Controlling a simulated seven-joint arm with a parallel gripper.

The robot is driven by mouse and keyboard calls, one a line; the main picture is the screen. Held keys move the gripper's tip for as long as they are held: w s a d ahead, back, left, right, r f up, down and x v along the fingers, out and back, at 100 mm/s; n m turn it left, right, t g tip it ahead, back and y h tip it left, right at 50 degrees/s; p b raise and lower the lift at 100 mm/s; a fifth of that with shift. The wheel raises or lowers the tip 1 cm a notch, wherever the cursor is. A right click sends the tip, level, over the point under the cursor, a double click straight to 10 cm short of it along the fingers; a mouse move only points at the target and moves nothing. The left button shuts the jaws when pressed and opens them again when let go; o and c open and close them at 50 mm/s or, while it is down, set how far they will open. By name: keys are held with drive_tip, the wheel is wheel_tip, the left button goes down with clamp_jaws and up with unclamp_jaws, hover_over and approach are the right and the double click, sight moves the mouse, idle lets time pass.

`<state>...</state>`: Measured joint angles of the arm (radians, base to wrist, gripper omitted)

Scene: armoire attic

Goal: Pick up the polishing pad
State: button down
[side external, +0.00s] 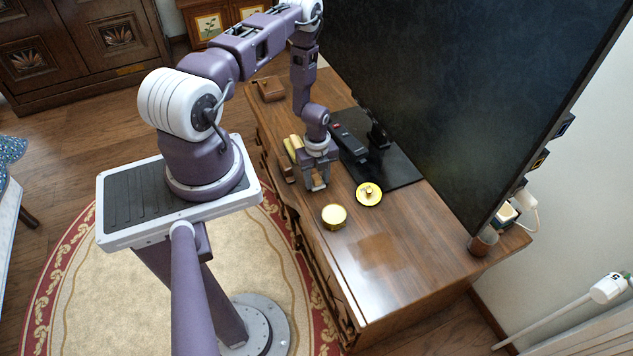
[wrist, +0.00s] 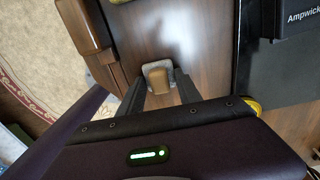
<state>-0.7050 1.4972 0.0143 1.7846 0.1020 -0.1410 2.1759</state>
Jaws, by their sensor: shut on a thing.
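The polishing pad looks like a small block with a brown top and a greyish edge. In the wrist view the pad (wrist: 158,72) sits between the fingers of my gripper (wrist: 160,88), over the wooden cabinet top. In the side external view my gripper (side external: 318,181) points down at the cabinet top (side external: 400,250), and a tan bit of the pad (side external: 319,184) shows between its fingers. My gripper is shut on the pad. The fingers hide part of it, and I cannot tell whether it touches the wood.
The large television (side external: 460,90) blocks the back. The front right cabinet top is clear.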

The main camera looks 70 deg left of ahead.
sight(317, 178)
wheel_tip(317, 178, up, 10)
drive_tip(key=shift+r, duration=0.1)
drive_tip(key=c, duration=1.4)
unclamp_jaws()
drive_tip(key=shift+c, duration=0.2)
drive_tip(key=c, duration=0.6)
drive_tip(key=shift+o, duration=0.2)
